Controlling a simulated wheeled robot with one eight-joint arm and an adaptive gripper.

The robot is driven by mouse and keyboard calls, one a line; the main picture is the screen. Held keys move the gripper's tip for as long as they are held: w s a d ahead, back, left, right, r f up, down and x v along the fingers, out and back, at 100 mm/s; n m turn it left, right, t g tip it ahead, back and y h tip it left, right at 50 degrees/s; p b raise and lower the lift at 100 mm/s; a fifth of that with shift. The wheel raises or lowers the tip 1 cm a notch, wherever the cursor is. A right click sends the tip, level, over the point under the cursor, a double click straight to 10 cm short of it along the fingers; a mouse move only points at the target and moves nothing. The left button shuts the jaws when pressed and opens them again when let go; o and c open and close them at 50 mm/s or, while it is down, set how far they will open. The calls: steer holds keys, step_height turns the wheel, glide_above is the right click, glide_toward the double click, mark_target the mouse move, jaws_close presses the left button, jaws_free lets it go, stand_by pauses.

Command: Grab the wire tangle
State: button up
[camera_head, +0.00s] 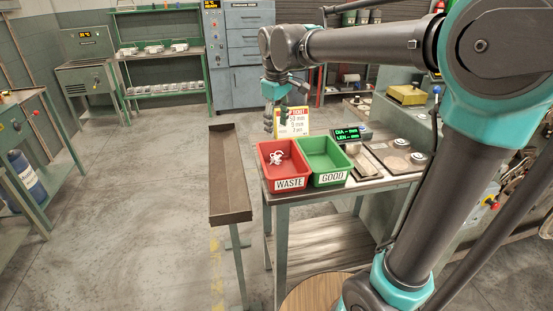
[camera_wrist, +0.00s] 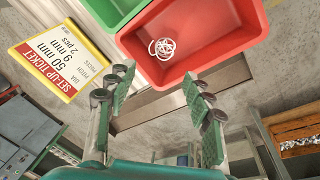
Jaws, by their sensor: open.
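The wire tangle (camera_head: 277,157) is a small white coil of loops lying inside the red bin (camera_head: 265,175) marked WASTE. In the wrist view the tangle (camera_wrist: 161,48) rests on the floor of the red bin (camera_wrist: 262,25), near one corner. My gripper (camera_head: 276,121) is above and behind the bin in the head view, pointing down. In the wrist view my gripper (camera_wrist: 157,88) has its two padded fingers wide apart with nothing between them. The tangle lies beyond the fingertips, not touched by them.
A green bin (camera_head: 333,180) marked GOOD stands beside the red bin on the bench. A yellow-edged set-up ticket (camera_head: 292,122) stands behind the bins, close to my gripper. A digital readout (camera_head: 347,134) is to the right. A long dark tray (camera_head: 227,175) is left of the bench.

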mark_target(277, 155)
steer(key=f, duration=0.4)
steer(key=w+f, duration=0.1)
steer(key=f, duration=0.6)
steer(key=shift+w+f, duration=0.3)
steer(key=shift+f, duration=0.1)
steer(key=c, duration=0.9)
